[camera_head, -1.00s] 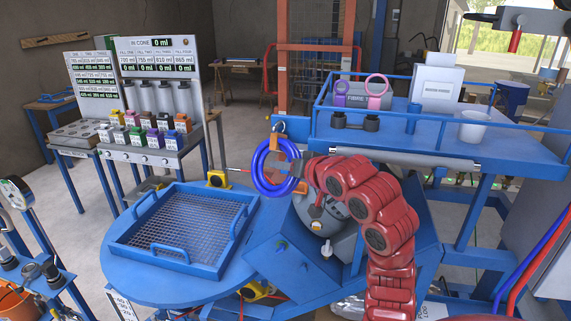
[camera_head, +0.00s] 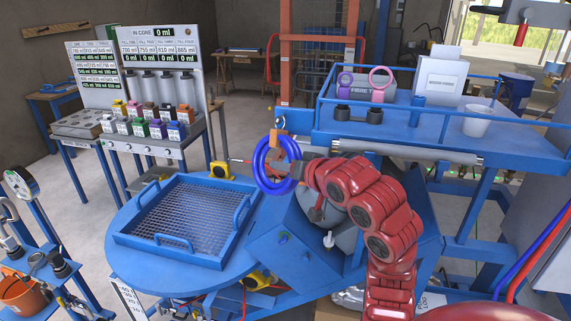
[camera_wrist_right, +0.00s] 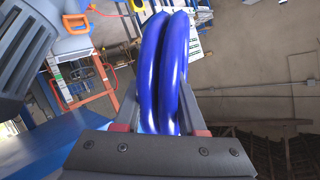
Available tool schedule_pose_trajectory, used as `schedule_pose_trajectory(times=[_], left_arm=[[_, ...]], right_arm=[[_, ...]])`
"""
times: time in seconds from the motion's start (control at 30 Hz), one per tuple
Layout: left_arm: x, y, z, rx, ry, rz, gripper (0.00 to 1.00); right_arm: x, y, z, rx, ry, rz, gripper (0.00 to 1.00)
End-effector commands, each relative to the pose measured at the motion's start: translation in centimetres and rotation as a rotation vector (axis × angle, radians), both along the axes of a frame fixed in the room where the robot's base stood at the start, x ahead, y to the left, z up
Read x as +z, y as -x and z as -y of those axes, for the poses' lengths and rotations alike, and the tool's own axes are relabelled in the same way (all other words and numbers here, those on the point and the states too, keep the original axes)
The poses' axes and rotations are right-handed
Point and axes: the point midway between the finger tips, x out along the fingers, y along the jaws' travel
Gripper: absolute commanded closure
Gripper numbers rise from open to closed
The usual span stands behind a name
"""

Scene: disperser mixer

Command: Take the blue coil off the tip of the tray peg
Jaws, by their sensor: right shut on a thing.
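The blue coil (camera_head: 259,168) is a ring of thick blue hose in the middle of the head view, upright and seen at a slant. My right gripper (camera_head: 292,172) is shut on its right side. In the right wrist view the coil's two turns (camera_wrist_right: 174,65) run side by side between the fingers of my right gripper (camera_wrist_right: 160,130). A small grey hook-like part (camera_head: 280,122) shows just above the coil's top. I cannot tell whether it touches the coil. I cannot make out the tray peg's tip for certain. My left gripper is not in view.
A blue mesh tray (camera_head: 172,264) with handles stands on the round blue table, left of the coil. A railed blue shelf (camera_head: 430,125) with cups and boxes is at the right. A dosing stand (camera_head: 150,150) with several coloured bottles is behind at the left.

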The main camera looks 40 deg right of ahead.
Motion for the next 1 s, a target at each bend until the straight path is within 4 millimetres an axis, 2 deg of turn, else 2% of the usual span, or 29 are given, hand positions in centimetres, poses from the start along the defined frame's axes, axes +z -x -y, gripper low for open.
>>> schedule_pose_trajectory(times=[1.0], left_arm=[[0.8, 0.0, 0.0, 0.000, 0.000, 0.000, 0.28]], right_arm=[[-0.4, 1.8, -2.1, 0.003, -0.002, -0.011, 1.00]])
